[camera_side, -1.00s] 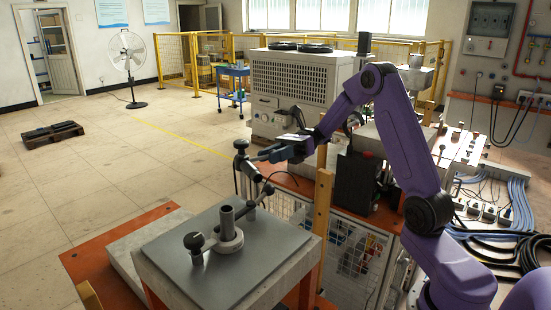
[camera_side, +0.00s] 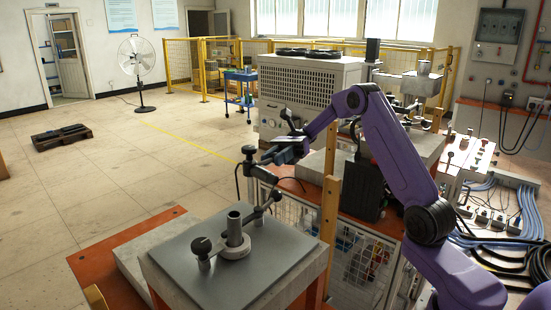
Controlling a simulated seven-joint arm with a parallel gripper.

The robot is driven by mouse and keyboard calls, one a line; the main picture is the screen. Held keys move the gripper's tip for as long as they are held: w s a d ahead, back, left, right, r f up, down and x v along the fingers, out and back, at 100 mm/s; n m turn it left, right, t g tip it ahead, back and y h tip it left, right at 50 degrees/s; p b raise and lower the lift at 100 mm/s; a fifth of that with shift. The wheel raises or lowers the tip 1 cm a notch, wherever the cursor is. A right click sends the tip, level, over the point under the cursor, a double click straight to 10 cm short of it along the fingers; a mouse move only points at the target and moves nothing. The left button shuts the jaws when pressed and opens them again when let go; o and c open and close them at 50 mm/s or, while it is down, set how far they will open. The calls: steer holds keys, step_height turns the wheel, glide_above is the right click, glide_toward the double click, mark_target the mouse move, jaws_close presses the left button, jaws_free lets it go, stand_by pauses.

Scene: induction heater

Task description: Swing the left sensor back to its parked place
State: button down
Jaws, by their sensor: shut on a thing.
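A dark sensor stand (camera_side: 249,172) with a knobbed top and a thin black cable rises behind the grey plate, left of the wooden post. I take it for the left sensor, though its parts are small and dark. My gripper (camera_side: 265,157) is at the upper part of this stand, reaching in from the right. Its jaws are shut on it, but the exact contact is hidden. On the plate (camera_side: 180,272) stands a steel tube (camera_side: 234,229) in a round base, with a black-knobbed arm (camera_side: 201,247) to its left and a rod with a dark joint (camera_side: 275,197) to its right.
A wooden post (camera_side: 329,225) stands close to the right of the plate. A black box (camera_side: 361,187) and a mesh-sided cabinet (camera_side: 345,245) lie below my arm. A large vented machine (camera_side: 305,90) stands behind.

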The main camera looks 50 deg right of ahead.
steer(key=shift+s+a, duration=0.15)
steer(key=c, duration=0.9)
jaws_free()
steer(key=shift+o, duration=0.2)
steer(key=shift+r, duration=1.3)
steer(key=s+r, duration=1)
steer(key=s, duration=0.4)
steer(key=shift+a+r, duration=0.2)
steer(key=shift+a, duration=0.2)
